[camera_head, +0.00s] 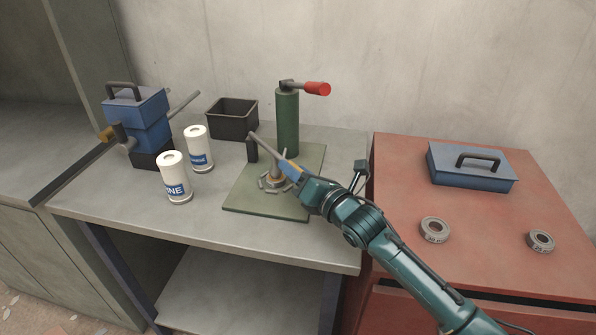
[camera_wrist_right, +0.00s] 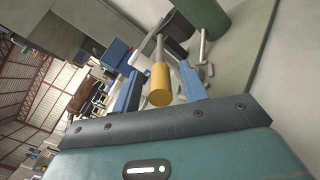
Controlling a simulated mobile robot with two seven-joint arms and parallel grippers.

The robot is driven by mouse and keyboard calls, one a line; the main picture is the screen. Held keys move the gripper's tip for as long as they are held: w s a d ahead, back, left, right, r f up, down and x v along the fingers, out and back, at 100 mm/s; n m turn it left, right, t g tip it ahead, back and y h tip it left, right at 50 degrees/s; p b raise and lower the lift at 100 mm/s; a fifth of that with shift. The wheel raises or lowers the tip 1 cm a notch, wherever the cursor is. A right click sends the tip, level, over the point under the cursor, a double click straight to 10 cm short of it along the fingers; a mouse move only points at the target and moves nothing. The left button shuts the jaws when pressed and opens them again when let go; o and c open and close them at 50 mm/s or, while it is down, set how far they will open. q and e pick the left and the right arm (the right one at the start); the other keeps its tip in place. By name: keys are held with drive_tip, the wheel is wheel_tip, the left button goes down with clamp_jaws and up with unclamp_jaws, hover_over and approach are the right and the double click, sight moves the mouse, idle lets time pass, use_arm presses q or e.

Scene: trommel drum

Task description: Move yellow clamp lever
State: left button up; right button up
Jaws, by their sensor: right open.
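The yellow clamp lever shows best in the right wrist view, as a yellow cylindrical grip (camera_wrist_right: 160,86) on a grey rod. The grip lies between the two blue fingers of my right gripper (camera_wrist_right: 160,76), with visible gaps on both sides. In the head view my right gripper (camera_head: 287,166) reaches in from the lower right, over a green base plate (camera_head: 245,196). Its fingers and wrist largely hide the lever's grip there, and the grey rod (camera_head: 262,142) sticks out up and left. A grey metal fitting (camera_head: 271,184) sits on the plate below. My left gripper is not in view.
Two white cans (camera_head: 175,180), a blue device (camera_head: 138,118) and a black bin (camera_head: 231,123) stand to the left. A red cabinet (camera_head: 396,180) on the right bears a blue toolbox (camera_head: 470,172) and two rings.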

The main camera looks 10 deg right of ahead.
clamp_jaws()
idle(0.4)
